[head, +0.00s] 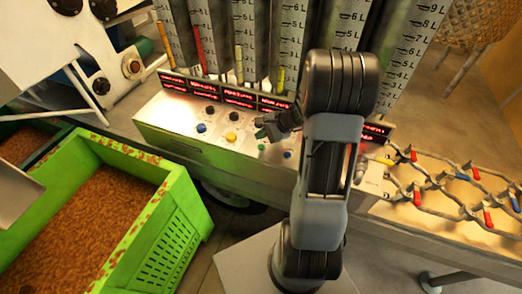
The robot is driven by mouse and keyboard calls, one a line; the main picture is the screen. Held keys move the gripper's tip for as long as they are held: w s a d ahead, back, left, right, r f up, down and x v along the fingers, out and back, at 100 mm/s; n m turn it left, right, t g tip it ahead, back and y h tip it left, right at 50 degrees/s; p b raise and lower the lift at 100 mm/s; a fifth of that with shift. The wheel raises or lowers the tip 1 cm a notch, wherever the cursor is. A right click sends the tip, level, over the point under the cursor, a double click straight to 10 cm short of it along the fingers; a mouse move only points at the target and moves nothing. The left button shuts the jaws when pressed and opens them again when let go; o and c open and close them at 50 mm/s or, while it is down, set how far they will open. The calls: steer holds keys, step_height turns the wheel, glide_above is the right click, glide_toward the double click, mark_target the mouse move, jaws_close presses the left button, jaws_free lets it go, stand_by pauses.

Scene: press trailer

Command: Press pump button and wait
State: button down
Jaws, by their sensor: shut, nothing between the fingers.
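A metal control panel (165,118) runs across the middle of the head view, with red lit displays along its top. Black knobs (210,111) sit above the buttons. No readable label tells which is the pump button. My gripper (262,128) is shut and empty, in front of the panel above the whitish button. Whether it touches the panel cannot be told. My arm hides the panel's right part.
Tall clear cylinders (289,45) with litre scales stand behind the panel. A green crate (178,185) of brown pieces stands at left, beside a white machine (60,40). Metal pipes with coloured valves (450,190) lie at right. A woven chair (478,25) is at the back right.

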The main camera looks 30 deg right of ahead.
mark_target(261, 147)
steer(key=shift+f+b, duration=1.15)
steer(key=shift+f, duration=0.4)
steer(key=shift+f, duration=0.1)
stand_by(0.8)
steer(key=shift+f+b, duration=0.35)
steer(key=shift+b, duration=0.15)
steer(key=shift+f+b, duration=0.35)
steer(key=shift+b, duration=0.05)
stand_by(0.5)
steer(key=shift+r, duration=0.1)
steer(key=shift+r+p, duration=0.55)
steer(key=shift+r, duration=0.15)
stand_by(0.3)
steer(key=shift+r+p, duration=1.8)
steer(key=shift+r, duration=0.7)
steer(key=shift+r, duration=0.1)
